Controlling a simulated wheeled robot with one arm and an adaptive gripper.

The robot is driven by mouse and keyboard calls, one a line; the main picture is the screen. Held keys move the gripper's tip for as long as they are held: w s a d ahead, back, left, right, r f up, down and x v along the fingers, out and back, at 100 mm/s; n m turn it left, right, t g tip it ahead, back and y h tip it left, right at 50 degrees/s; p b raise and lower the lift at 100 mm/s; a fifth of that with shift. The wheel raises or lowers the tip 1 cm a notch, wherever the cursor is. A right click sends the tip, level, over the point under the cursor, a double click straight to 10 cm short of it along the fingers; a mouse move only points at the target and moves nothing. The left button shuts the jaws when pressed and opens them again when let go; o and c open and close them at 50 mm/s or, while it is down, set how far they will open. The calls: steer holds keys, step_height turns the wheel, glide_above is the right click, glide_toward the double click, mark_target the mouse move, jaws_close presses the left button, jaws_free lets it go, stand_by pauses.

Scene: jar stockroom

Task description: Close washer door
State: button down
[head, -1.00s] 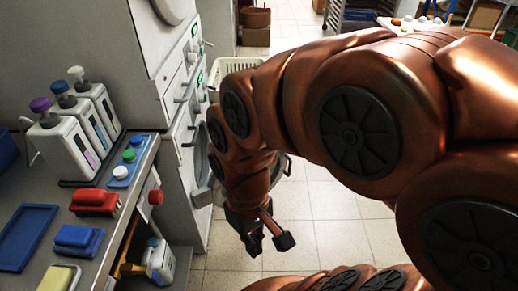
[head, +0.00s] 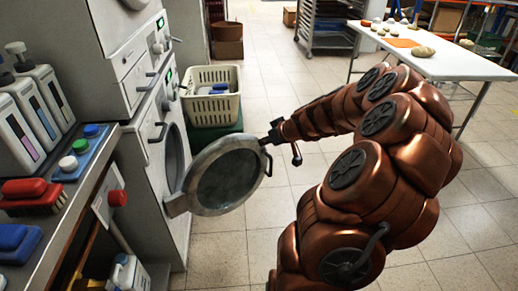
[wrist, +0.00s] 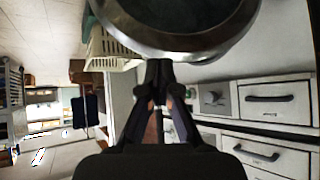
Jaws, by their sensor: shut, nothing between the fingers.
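The round washer door (head: 224,177) stands open, swung out from the white washer (head: 158,150) with its hinge at the lower left. It has a grey metal ring, a dark glass centre and a small handle at its right edge. My gripper (head: 283,146) is shut and empty beside the door's outer right edge; I cannot tell whether it touches. In the wrist view, my gripper (wrist: 160,72) points up toward the door's rim (wrist: 180,45), which fills the top. The washer's opening is partly hidden behind the door.
A cream laundry basket (head: 212,95) sits on a green base behind the door. A counter (head: 75,190) with bottles and brushes stands at left. A white table (head: 440,55) stands at back right. The tiled floor between is open.

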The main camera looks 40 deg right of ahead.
steer(key=s+d+f+h, duration=0.1)
steer(key=s+d+f, duration=0.1)
steer(key=d, duration=0.3)
steer(key=b, duration=0.2)
glide_toward(254, 142)
steer(key=shift+m, duration=0.3)
steer(key=w+f, duration=0.2)
steer(key=f, duration=0.1)
steer(key=w+f, duration=0.1)
steer(key=f, duration=0.1)
steer(key=shift+d, duration=0.2)
steer(key=shift+w+r, duration=0.1)
steer(key=shift+w, duration=0.65)
steer(key=shift+w, duration=0.1)
